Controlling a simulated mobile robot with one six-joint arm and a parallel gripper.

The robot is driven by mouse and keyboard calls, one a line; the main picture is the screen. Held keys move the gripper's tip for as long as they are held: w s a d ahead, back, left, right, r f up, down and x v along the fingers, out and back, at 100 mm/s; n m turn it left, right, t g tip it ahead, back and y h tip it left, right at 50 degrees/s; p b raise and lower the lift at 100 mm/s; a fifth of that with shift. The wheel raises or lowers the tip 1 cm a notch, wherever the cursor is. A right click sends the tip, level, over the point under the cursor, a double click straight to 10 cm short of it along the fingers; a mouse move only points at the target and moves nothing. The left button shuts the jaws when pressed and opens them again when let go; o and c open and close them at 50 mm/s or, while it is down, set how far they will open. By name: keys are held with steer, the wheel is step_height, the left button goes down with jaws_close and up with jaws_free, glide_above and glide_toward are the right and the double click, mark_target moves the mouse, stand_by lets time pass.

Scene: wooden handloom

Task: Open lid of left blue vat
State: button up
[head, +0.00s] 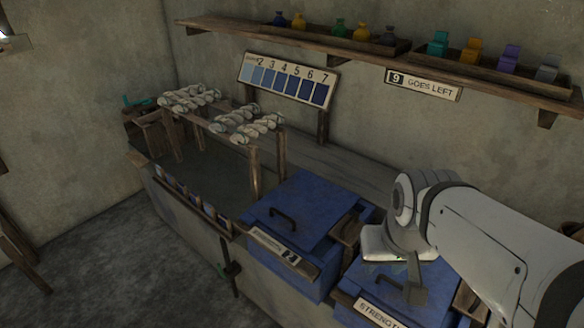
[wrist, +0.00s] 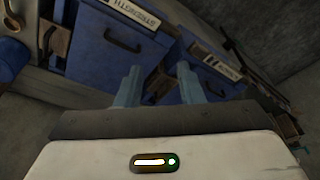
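The left blue vat (head: 290,272) stands in the middle of the head view, with a numbered sign on its front. Its flat blue lid (head: 312,200) is down and carries a dark bar handle (head: 283,216). My gripper (head: 414,284) is over the right blue vat (head: 440,280), to the right of the left vat and apart from its handle. The wrist view shows the two gripper fingers (wrist: 161,86) spread apart with nothing between them. That view is turned round: one signed blue vat with a dark handle (wrist: 122,42) is at upper left, another blue vat (wrist: 180,80) at right.
Racks of pale yarn skeins (head: 235,120) stand on the bench behind and left of the vats. A numbered colour chart (head: 288,78) and a shelf with bottles (head: 340,38) are on the wall. The floor (head: 150,260) at front left is clear.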

steer(key=w+a+n+p, duration=0.1)
steer(key=w+a+n, duration=0.25)
steer(key=w, duration=0.75)
steer(key=n+h+p, duration=0.1)
steer(key=n+p, duration=0.2)
steer(key=n, duration=0.4)
glide_above(288, 218)
steer(key=s+a, duration=0.1)
steer(key=s+a+f+x, duration=0.1)
steer(key=s+x, duration=0.2)
steer(key=x, duration=1.2)
steer(key=shift+g, duration=0.4)
steer(key=f, duration=0.7)
steer(key=shift+w+d+f+p, duration=0.15)
steer(key=shift+w+f+p, duration=0.05)
steer(key=shift+p, duration=0.1)
jaws_close()
